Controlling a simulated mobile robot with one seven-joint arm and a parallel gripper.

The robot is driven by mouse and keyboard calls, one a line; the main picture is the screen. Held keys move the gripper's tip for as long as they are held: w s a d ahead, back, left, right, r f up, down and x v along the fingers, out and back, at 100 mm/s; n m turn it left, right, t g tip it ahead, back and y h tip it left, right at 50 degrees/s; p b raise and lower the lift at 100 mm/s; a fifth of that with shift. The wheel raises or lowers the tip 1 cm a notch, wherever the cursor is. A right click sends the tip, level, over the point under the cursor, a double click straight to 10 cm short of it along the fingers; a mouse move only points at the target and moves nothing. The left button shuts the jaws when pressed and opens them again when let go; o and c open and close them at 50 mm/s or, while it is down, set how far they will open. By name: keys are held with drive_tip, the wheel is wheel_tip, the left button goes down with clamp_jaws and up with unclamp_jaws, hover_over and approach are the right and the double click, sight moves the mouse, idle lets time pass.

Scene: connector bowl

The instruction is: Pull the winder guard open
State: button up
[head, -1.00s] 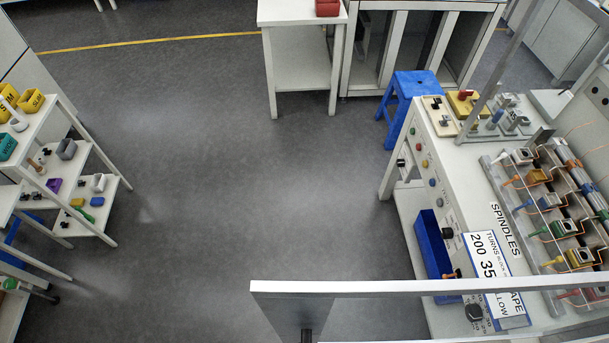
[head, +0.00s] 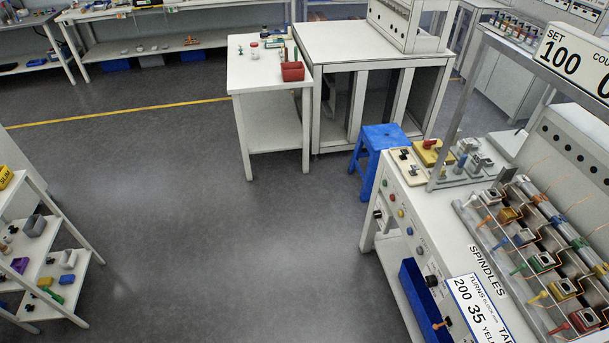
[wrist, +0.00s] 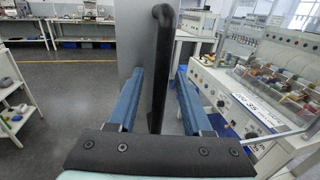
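In the wrist view, a black bar handle (wrist: 161,60) stands upright on a light grey panel (wrist: 132,55), which looks like the winder guard seen close up. My gripper (wrist: 160,75) has its two blue fingers apart, one on each side of the handle. A gap shows between the fingers and the bar, and I cannot tell whether either touches it. The winder bench (head: 415,215) is at the right in the head view, with a row of coloured spindles (head: 545,260) in plain sight. The guard and my gripper are outside the head view.
A blue stool (head: 378,150) stands at the bench's far end. A blue bin (head: 425,305) hangs at its front side. A white table (head: 270,85) with a red box (head: 292,71) is behind. A shelf rack (head: 60,260) stands left. The floor between is clear.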

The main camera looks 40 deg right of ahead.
idle(0.5)
drive_tip(key=shift+s+a+f, duration=0.1)
drive_tip(key=shift+s+a, duration=0.05)
drive_tip(key=shift+s, duration=0.05)
drive_tip(key=b+v, duration=0.5)
drive_tip(key=v, duration=0.7)
drive_tip(key=shift+s, duration=0.2)
drive_tip(key=shift+a, duration=0.2)
